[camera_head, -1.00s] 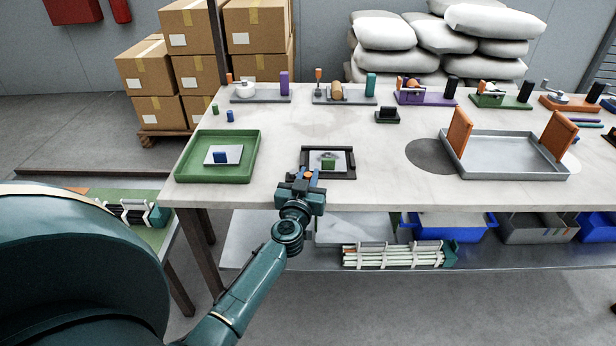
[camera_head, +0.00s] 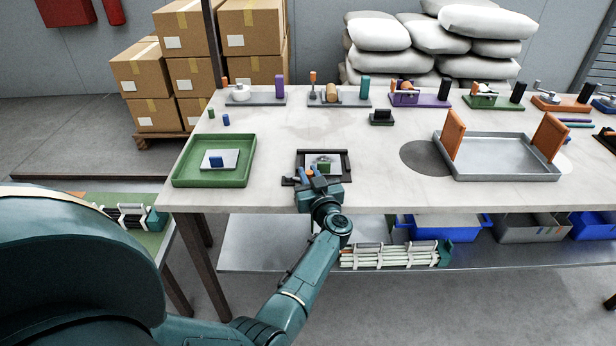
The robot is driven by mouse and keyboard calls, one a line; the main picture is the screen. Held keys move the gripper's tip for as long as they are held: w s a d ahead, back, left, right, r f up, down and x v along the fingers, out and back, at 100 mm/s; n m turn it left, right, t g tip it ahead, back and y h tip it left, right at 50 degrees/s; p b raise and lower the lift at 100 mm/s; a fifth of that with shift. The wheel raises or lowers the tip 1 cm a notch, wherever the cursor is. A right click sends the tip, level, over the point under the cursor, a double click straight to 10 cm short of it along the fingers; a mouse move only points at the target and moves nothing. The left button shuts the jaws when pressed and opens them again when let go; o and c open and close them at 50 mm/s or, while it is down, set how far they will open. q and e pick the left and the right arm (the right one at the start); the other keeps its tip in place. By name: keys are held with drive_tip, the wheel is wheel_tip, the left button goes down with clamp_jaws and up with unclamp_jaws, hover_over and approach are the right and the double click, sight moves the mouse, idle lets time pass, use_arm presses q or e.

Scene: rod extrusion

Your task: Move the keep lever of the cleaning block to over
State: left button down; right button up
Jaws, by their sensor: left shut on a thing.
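A dark-framed block (camera_head: 347,166), which I take to be the cleaning block, lies near the front edge of the table. It has a pale plate and a small green piece (camera_head: 323,168) in its middle. My left gripper (camera_head: 314,177) is at the block's front edge, shut on a small part that I take to be the keep lever. Blue and orange bits show at the fingertips, but the gripper hides most of the lever and the block's front side. The lever's exact angle cannot be told. My right gripper is not in view.
A green tray (camera_head: 180,172) with a plate and blue piece stands left of the block. A grey tray (camera_head: 500,173) with orange end plates stands to the right. Several fixtures line the back. The tabletop (camera_head: 380,185) right of the block is clear.

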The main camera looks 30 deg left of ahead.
sight(310, 172)
use_arm(q)
drive_tip(key=shift+w, duration=0.15)
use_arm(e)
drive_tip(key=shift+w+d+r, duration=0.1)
use_arm(q)
drive_tip(key=c, duration=1.4)
unclamp_jaws()
drive_tip(key=shift+o, duration=0.2)
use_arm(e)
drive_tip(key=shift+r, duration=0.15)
